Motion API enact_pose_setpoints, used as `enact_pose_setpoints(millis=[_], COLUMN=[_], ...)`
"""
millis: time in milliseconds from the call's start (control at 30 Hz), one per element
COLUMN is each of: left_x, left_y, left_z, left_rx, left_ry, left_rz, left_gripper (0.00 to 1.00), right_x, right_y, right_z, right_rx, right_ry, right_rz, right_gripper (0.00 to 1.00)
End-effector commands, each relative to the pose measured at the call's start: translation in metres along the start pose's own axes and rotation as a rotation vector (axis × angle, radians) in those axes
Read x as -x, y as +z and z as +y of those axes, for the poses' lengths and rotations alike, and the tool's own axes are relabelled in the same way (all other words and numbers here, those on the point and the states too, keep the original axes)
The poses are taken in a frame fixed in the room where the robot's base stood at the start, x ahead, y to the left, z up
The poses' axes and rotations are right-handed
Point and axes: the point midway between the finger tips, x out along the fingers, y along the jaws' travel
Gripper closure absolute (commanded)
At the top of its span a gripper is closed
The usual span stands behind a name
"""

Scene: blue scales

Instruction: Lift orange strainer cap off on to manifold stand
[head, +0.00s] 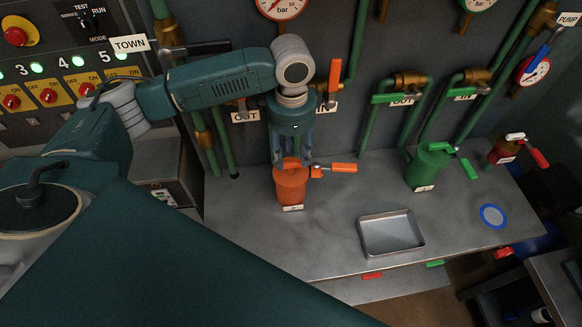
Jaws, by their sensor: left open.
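The orange strainer (291,188) stands upright on the grey stand top, with its orange cap (291,165) at its top. An orange lever handle (343,168) sticks out to its right. My left gripper (291,158) points down directly over the cap, its fingers around or just beside the cap's top. The fingers look apart; whether they touch the cap cannot be told. The manifold stand (250,225) is a grey metal top with free room. My right gripper is out of view.
An empty metal tray (362,248) lies right of the orange strainer. A green strainer (428,168) with a green lever stands further right. A blue ring (493,215) lies near the right edge. Green pipes and gauges line the back wall. A control panel (60,75) is at left.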

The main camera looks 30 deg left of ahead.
Motion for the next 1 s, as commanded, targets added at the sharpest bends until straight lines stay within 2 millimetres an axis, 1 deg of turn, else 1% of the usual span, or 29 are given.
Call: enact_pose_setpoints(millis=[33, 100, 200, 300, 400, 600, 767, 800, 833, 1000], left_x=[-0.005, -0.014, -0.029, -0.041, -0.047, -0.048, -0.048, -0.048, -0.048, -0.046], left_y=[0.001, 0.001, 0.001, 0.0, 0.0, 0.0, 0.0, 0.0, 0.0, 0.0], left_z=[0.001, 0.001, 0.002, 0.001, 0.001, 0.001, 0.001, 0.001, 0.001, 0.0], left_rx=[0.0, 0.0, -0.001, -0.001, -0.002, -0.002, -0.001, -0.001, -0.001, -0.001], left_ry=[0.003, 0.004, 0.004, 0.002, 0.002, 0.001, 0.001, 0.001, 0.001, 0.0], left_rz=[-0.003, -0.004, -0.003, -0.002, -0.001, 0.0, 0.0, 0.0, 0.0, 0.001], left_gripper=[0.57, 0.57, 0.57, 0.57, 0.57, 0.57, 0.89, 0.97, 1.0, 1.0], right_x=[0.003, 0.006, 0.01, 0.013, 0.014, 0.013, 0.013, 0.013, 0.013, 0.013], right_y=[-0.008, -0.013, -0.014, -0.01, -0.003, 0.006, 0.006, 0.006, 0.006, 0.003], right_z=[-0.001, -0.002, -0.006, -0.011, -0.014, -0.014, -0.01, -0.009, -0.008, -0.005], right_rx=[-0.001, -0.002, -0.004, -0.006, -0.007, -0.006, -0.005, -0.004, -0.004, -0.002], right_ry=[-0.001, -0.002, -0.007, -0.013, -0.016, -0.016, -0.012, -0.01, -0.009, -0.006], right_rz=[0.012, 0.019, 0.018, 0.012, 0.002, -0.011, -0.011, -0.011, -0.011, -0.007], right_gripper=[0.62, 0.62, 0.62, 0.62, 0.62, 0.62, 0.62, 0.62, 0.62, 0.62])
